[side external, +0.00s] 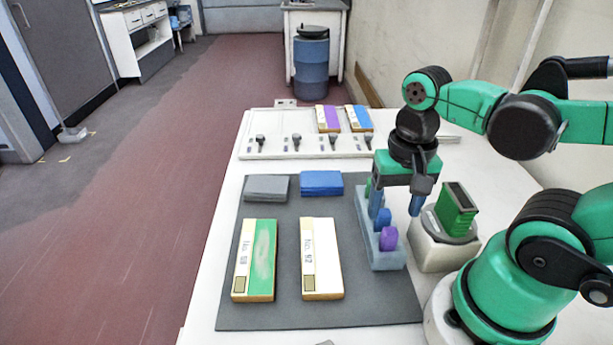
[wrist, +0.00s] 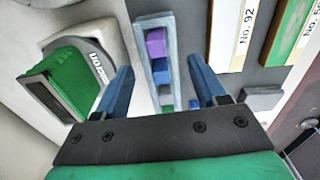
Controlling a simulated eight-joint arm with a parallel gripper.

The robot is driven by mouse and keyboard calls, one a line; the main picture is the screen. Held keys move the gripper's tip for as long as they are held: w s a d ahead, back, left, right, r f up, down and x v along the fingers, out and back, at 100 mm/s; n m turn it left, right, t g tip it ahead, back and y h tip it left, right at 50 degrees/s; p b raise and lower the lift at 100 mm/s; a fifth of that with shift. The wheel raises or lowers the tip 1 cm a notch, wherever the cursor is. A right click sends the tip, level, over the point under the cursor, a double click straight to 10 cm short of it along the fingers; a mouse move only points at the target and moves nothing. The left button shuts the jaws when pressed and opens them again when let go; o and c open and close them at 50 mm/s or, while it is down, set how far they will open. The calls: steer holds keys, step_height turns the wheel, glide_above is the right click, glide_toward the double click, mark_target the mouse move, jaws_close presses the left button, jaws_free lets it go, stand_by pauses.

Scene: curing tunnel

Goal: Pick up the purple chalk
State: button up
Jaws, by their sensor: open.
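The purple chalk (side external: 389,238) is a short block at the near end of a narrow grey-blue tray (side external: 391,260). It also shows in the wrist view (wrist: 156,42), at the tray's top end. A blue chalk (side external: 383,217) sits beside it in the same tray; farther pieces are partly hidden by my gripper in the side view. My gripper (side external: 396,205) points down above the tray's far part, with its blue fingers apart and nothing between them. In the wrist view the fingers (wrist: 160,80) straddle the tray, and the purple chalk lies beyond the fingertips.
A green block in a grey holder (side external: 455,210) stands close right of the tray. A green board (side external: 262,260), a white board numbered 92 (side external: 320,255), a grey block (side external: 266,187) and a blue block (side external: 321,183) lie on the dark mat (side external: 285,315). A peg panel stands behind.

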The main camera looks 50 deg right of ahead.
mark_target(391, 231)
steer(key=shift+s+f, duration=0.15)
steer(key=shift+s, duration=0.05)
steer(key=shift+f, duration=2.6)
jaws_close()
